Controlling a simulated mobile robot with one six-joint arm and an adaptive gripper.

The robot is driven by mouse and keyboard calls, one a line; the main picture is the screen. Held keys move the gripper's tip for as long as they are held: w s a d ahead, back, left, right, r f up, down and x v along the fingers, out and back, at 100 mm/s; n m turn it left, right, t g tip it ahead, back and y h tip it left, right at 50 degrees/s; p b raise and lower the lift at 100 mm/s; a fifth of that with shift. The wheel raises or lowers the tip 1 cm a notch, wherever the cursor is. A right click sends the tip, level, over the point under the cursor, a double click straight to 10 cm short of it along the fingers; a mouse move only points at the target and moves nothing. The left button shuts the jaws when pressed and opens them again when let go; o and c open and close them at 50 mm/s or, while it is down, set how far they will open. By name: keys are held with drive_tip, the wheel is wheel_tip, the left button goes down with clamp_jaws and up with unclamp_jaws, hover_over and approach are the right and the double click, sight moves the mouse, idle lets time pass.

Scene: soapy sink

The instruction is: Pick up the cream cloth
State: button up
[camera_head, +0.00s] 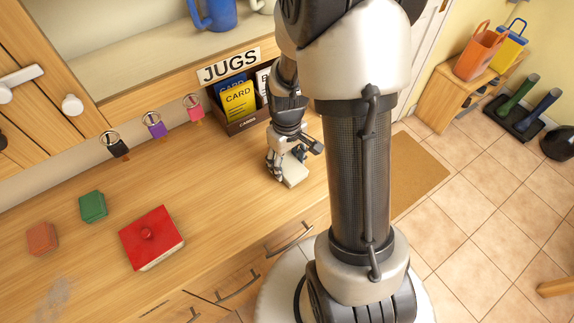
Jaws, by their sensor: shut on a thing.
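The cream cloth (295,177) is a small pale block shape near the right end of the wooden counter, in front of the card box. My gripper (289,160) points down at it with its fingers shut on it. The fingers hide part of the cloth. I cannot tell whether the cloth touches the counter or is just above it.
A card box (240,124) stands right behind my gripper. A red lidded box (151,238), a green block (93,207) and an orange block (42,239) sit on the left of the counter (200,190). Key fobs hang along the back. The middle counter is clear.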

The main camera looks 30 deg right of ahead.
sight(287, 163)
wheel_tip(287, 163, up, 20)
drive_tip(key=p, duration=0.6)
drive_tip(key=shift+p, duration=0.4)
